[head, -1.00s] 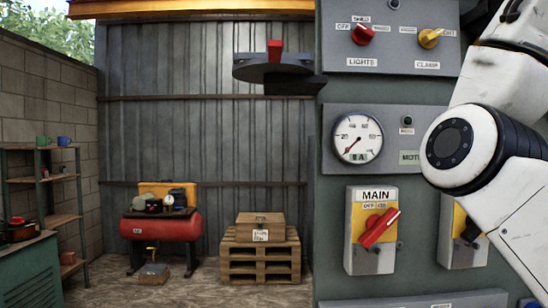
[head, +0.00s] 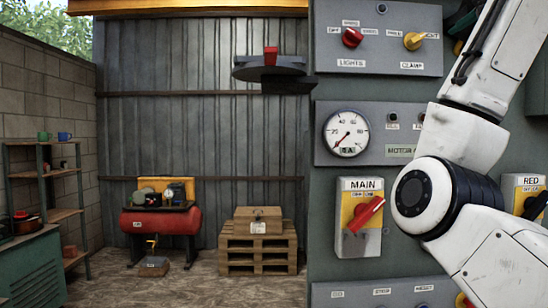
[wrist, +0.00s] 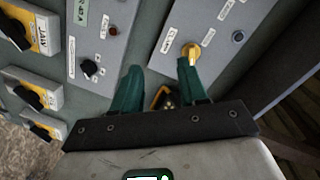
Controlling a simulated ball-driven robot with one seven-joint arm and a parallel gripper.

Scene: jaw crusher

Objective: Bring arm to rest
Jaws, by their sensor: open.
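My arm (head: 465,195) crosses the right side of the head view in front of the grey control panel (head: 440,125). In the wrist view my gripper (wrist: 157,76) shows as two green fingers, spread apart with nothing held between them. The yellow CLAMP knob (wrist: 191,53) appears just beyond the right fingertip; I cannot tell whether they touch. A small yellow and black thing (wrist: 163,97) shows between the finger bases, and I cannot tell what it is. In the head view the CLAMP knob (head: 413,41) is left of my upper arm link.
The panel carries a red LIGHTS knob (head: 352,38), a gauge (head: 346,133) and a MAIN switch (head: 361,217) with a slanted red handle. Left are a shelf (head: 62,212), red compressor (head: 160,221) and pallets (head: 258,248).

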